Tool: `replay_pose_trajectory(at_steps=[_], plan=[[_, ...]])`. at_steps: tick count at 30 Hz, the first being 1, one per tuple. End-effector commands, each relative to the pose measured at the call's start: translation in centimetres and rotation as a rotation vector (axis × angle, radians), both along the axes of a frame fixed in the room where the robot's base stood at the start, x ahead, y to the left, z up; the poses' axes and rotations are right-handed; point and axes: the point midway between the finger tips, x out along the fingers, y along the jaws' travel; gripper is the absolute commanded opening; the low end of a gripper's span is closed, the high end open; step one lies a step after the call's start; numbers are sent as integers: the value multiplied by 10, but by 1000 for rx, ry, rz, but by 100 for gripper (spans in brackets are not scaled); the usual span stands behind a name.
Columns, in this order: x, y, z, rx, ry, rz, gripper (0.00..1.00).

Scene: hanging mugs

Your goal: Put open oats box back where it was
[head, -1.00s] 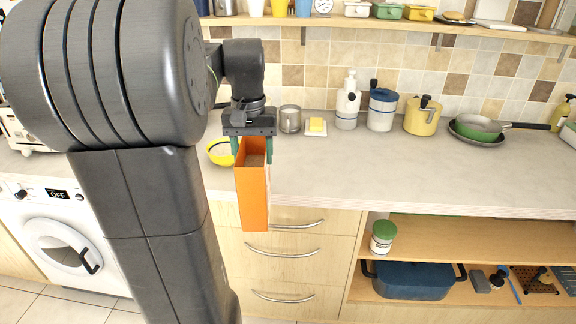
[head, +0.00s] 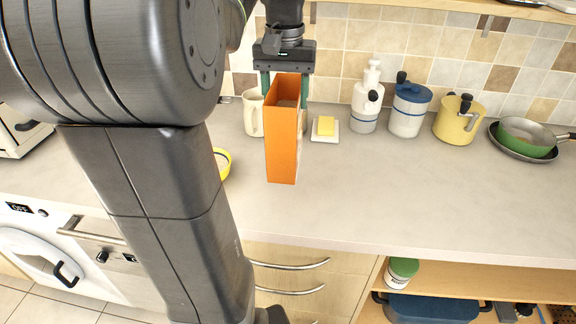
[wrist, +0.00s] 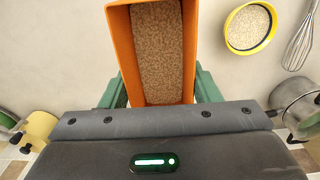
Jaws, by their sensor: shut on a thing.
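The open oats box (head: 282,145) is a tall orange box, upright, with its open top showing. In the wrist view the box (wrist: 121,55) has oats (wrist: 158,55) inside. My gripper (head: 285,95) is shut on the box near its top, with a green finger on each side. In the head view the box appears in front of the back items on the counter (head: 400,195). I cannot tell whether its base touches the counter. A yellow bowl (head: 223,163) is left of the box; in the wrist view the bowl (wrist: 249,28) holds oats.
A cream mug (head: 252,113) stands left of the box. A butter dish (head: 325,130), a white bottle (head: 367,100), a blue-lidded canister (head: 408,108), a yellow pot (head: 457,120) and green pan (head: 525,137) stand to the right. The front counter is clear. A whisk (wrist: 301,40) lies near the bowl.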

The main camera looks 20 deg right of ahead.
Motion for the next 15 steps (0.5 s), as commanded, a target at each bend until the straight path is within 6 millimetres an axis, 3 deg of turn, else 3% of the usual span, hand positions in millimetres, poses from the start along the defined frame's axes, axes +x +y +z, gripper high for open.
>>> replay_pose_trajectory(at_steps=[6, 15], plan=[[-1, 0, -42, 2, 3, 0, 24], [-1, 1, -70, 2, 3, 0, 24]])
